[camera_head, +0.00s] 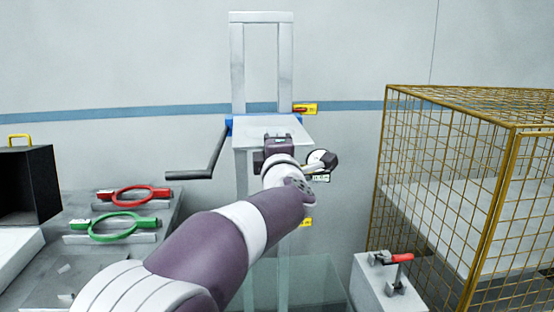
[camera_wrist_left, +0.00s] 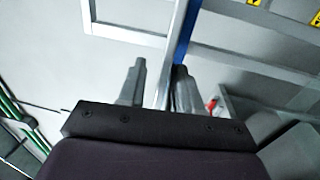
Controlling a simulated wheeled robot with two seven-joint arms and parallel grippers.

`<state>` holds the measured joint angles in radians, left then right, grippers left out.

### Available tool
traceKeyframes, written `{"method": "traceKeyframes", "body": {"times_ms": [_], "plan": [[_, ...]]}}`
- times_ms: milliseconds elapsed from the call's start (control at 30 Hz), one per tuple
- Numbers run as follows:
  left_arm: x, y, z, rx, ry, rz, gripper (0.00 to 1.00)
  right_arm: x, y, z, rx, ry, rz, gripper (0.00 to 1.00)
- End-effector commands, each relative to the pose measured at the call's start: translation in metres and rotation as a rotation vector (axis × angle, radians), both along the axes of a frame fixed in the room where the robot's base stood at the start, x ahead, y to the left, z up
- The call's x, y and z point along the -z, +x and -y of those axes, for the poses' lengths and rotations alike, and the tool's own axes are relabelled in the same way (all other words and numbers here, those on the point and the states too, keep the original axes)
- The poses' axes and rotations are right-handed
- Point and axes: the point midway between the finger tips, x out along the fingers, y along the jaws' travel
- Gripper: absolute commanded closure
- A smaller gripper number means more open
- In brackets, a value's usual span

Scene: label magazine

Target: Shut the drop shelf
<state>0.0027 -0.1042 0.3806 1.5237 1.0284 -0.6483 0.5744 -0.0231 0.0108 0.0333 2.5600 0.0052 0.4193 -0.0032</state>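The drop shelf (camera_head: 262,131) is a pale flat panel that stands out roughly level from a blue strip (camera_head: 229,123) at the foot of a white upright frame (camera_head: 237,65). My left gripper (camera_head: 278,139) is at the shelf's front edge, and my arm hides part of what lies below. In the left wrist view, the two grey fingers (camera_wrist_left: 157,88) are apart, with the shelf's thin pale edge (camera_wrist_left: 163,70) between them. The edge is close to the right finger, with a gap to the left one. Contact cannot be told. My right gripper is not in view.
A dark lever (camera_head: 205,160) sticks out left of the shelf. A round dial with a dark knob (camera_head: 327,162) is close right of my gripper. Red (camera_head: 133,195) and green (camera_head: 112,226) rings lie left. A yellow wire cage (camera_head: 440,165) and a red-handled clamp (camera_head: 399,259) stand right.

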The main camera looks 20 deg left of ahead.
Motion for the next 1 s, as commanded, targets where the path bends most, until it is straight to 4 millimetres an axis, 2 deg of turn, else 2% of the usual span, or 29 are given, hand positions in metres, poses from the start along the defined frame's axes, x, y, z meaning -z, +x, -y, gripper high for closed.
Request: {"method": "traceKeyframes", "body": {"times_ms": [200,400,567,1000], "plan": [[0.006,-0.044,0.027,0.003,0.002,0.004,0.66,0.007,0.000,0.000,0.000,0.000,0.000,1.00],[0.010,-0.071,0.044,0.002,0.002,0.002,0.66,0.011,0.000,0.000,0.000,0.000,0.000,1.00],[0.011,-0.079,0.048,-0.001,0.002,0.002,0.66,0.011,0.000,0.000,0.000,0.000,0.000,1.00],[0.011,-0.078,0.049,0.004,0.013,-0.008,0.66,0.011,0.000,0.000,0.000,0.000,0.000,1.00]]}}
